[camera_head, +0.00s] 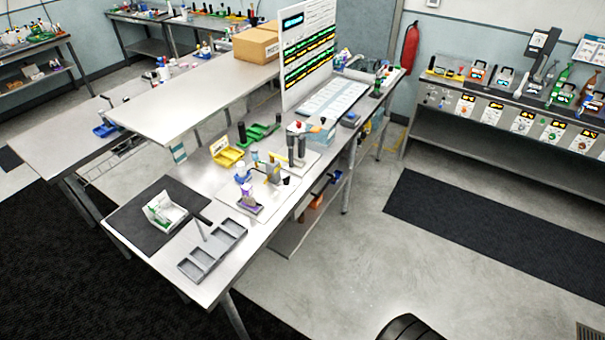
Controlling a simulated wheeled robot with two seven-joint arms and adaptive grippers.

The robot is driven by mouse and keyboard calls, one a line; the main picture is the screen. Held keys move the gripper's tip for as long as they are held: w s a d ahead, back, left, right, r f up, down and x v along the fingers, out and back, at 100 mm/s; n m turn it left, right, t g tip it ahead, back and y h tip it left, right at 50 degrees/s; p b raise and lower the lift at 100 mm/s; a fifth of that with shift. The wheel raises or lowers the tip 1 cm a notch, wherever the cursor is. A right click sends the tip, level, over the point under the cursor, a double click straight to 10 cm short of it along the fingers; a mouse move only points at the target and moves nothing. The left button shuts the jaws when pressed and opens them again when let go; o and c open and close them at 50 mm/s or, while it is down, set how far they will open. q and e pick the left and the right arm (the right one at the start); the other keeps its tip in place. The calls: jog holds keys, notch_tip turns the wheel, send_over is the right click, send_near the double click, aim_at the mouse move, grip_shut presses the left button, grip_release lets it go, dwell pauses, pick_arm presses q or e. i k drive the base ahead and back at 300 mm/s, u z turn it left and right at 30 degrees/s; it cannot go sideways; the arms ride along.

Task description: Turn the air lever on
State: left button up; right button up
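I cannot clearly pick out the air lever at this size. A small fixture with grey upright cylinders (296,150) and a red-orange top stands on the middle workbench (252,244). A second small fixture (272,174) with yellowish and grey parts stands on a white plate just in front of it. Neither of my grippers is in view, so nothing shows as held.
The bench also holds a grey compartment tray (213,250), a dark mat (140,222) with a white-green holder (164,212), and a yellow bin (226,154). A test bench (520,110) lines the right wall.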

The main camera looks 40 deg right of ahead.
aim_at(271, 155)
jog(key=u, duration=0.75)
jog(key=k, duration=0.1)
jog(key=z, duration=2.15)
jog(key=i, duration=1.6)
jog(key=u, duration=0.45)
